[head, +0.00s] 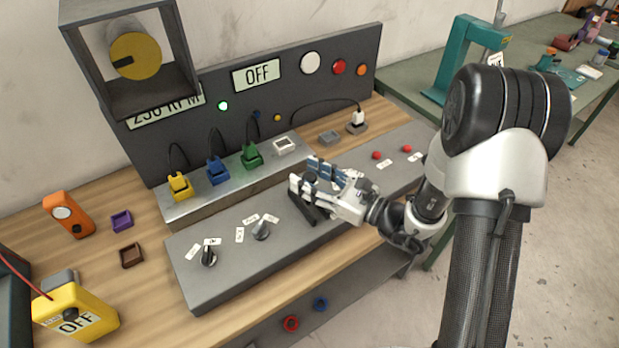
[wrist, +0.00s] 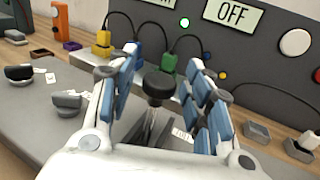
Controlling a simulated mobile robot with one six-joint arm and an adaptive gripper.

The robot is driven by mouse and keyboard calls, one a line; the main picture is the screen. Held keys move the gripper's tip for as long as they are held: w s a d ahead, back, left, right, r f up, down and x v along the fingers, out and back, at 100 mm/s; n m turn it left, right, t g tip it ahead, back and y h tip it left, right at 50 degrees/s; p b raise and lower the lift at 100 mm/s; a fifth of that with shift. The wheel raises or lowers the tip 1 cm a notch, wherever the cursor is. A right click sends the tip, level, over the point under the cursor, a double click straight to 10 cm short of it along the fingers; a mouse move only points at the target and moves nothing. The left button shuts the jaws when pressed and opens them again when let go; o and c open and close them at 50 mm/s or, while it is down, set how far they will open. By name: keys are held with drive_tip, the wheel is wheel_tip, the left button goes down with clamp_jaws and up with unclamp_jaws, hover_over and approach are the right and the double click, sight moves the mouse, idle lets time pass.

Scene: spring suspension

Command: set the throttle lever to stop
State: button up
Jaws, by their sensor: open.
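The throttle lever appears to be the black round knob on a metal stalk (wrist: 158,86) in the wrist view. It stands up from the grey panel (head: 225,272) between the spread fingers of my gripper (wrist: 162,90). The gripper is open, with one blue-padded finger on each side of the knob and a visible gap to each. In the head view my gripper (head: 308,182) hovers over the panel's middle and hides most of the lever; a black slotted base (head: 304,211) shows below it. A white label (wrist: 183,134) lies behind the right finger, too small to read.
Two rotary knobs (head: 209,257) (head: 262,231) stand left on the panel, and red buttons (head: 376,155) to the right. Yellow, blue and green plugs (head: 180,187) line the raised ledge behind. The back board has an OFF display (head: 257,75) and an RPM display (head: 165,107), partly covered.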

drive_tip(key=shift+a, duration=0.1)
drive_tip(key=shift+c, duration=0.3)
clamp_jaws()
drive_tip(key=shift+w, duration=0.1)
idle(0.3)
